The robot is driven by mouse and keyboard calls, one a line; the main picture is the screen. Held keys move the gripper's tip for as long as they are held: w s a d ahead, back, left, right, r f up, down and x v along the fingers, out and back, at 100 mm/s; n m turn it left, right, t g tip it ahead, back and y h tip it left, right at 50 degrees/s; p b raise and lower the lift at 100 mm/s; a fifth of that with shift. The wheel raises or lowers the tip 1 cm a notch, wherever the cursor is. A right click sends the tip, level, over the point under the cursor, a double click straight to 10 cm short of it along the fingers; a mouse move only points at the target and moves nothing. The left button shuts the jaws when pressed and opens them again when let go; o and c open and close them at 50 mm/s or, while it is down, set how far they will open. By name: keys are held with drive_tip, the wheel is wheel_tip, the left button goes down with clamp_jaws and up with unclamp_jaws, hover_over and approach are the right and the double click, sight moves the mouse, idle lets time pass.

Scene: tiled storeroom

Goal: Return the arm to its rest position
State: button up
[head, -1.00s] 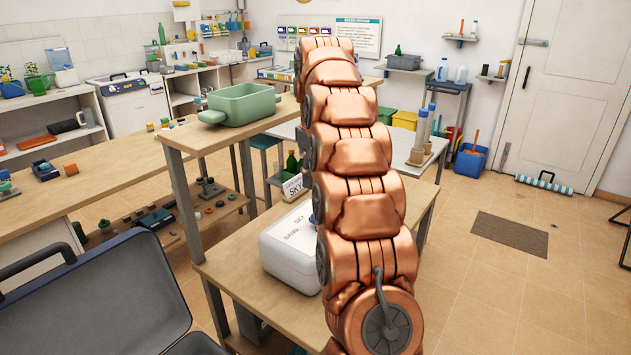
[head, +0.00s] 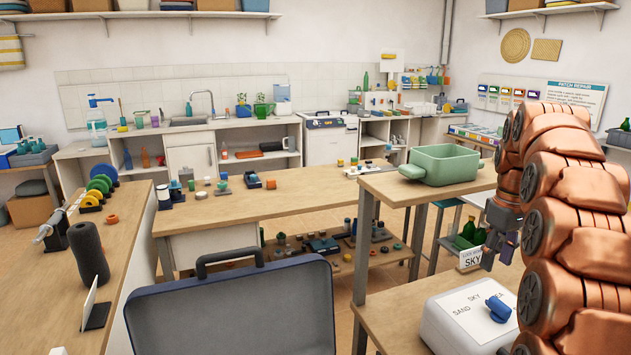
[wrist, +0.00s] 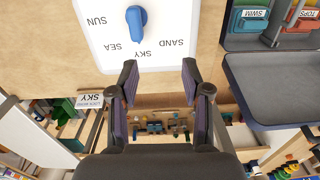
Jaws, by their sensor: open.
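My copper arm (head: 575,200) stands at the right of the head view, bent over at the top. My gripper (head: 499,250) hangs from it, fingers down, above the wooden table with the white dial box. In the wrist view my gripper (wrist: 158,75) is open, with nothing between its fingers. The white box (head: 455,322) carries a blue knob (head: 499,309) and the words SKY, SEA and SAND; the wrist view also shows SUN on the box (wrist: 170,57). The fingers are apart from the blue knob (wrist: 136,22).
An open dark blue suitcase (head: 240,300) is in front. A green tub (head: 447,165) stands on a raised shelf left of my arm. A SKY card (head: 472,259) and green bottles (head: 468,232) are near my gripper. A long workbench (head: 290,210) lies behind.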

drive_tip(key=s+a+m+p, duration=0.1)
drive_tip(key=s+a+p, duration=0.2)
drive_tip(key=s+a, duration=1.2)
drive_tip(key=s+a+f+m+p, duration=0.1)
drive_tip(key=s+a+f, duration=0.2)
drive_tip(key=s, duration=0.7)
drive_tip(key=s+a+f+m+g+p, duration=0.1)
drive_tip(key=s+a+f+p, duration=0.1)
drive_tip(key=s, duration=0.9)
drive_tip(key=shift+s+a+f+m+g, duration=0.15)
drive_tip(key=shift+a+f+m+g, duration=0.2)
drive_tip(key=shift+a+f, duration=0.4)
